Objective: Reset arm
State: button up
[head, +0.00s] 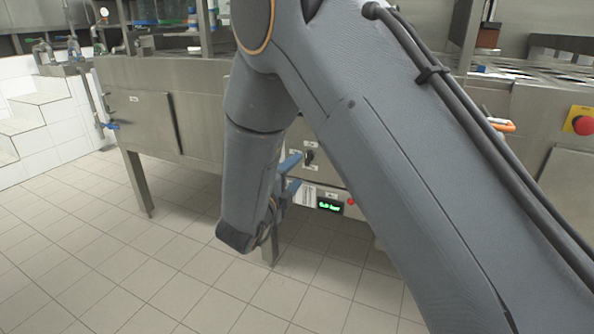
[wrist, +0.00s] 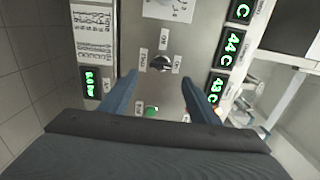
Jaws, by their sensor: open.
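My gripper (wrist: 159,98) is open and empty in the wrist view, its two blue fingers spread apart in front of a metal control panel (wrist: 178,42). A black rotary knob (wrist: 159,63) on the panel shows beyond and between the fingertips. A green button (wrist: 151,112) shows between the fingers. In the head view my gripper (head: 293,172) is small and partly hidden by my own grey arm, with its blue fingers near the panel knob (head: 309,157). I see no contact between the fingers and the panel.
Green displays (wrist: 216,88) line the panel's right side, and another (wrist: 91,82) sits at its left. The steel machine (head: 190,100) stands on legs over a tiled floor (head: 90,240) that is clear at left. A red emergency button (head: 583,125) is at far right.

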jog(key=s+a+n+g+y, duration=0.35)
jog(key=a+n+y, duration=0.25)
jog(key=n+y, duration=0.3)
jog(key=s+n+g+y, duration=0.1)
jog(key=s+n+g, duration=0.5)
jog(key=s+n, duration=0.3)
jog(key=s+d+n+g+h, duration=0.1)
jog(key=s+d+n+g, duration=0.2)
jog(key=s+d, duration=0.35)
jog(key=s+d+n+g+h, duration=0.15)
jog(key=s+d+n, duration=0.25)
jog(key=s, duration=0.6)
jog(key=s+d+n+g+h, duration=0.1)
jog(key=s+d+n+g, duration=0.2)
jog(key=s+d, duration=0.45)
jog(key=d+r+m+p, duration=0.3)
jog(key=d+r+p, duration=0.4)
jog(key=r+p, duration=0.3)
jog(key=s+d+r+m+p, duration=0.1)
jog(key=d+r+p, duration=0.6)
jog(key=p, duration=0.8)
notch_tip(320, 180, up, 3)
jog(key=shift+s+f+m, duration=0.15)
jog(key=shift+s+m, duration=0.15)
jog(key=shift+m, duration=0.6)
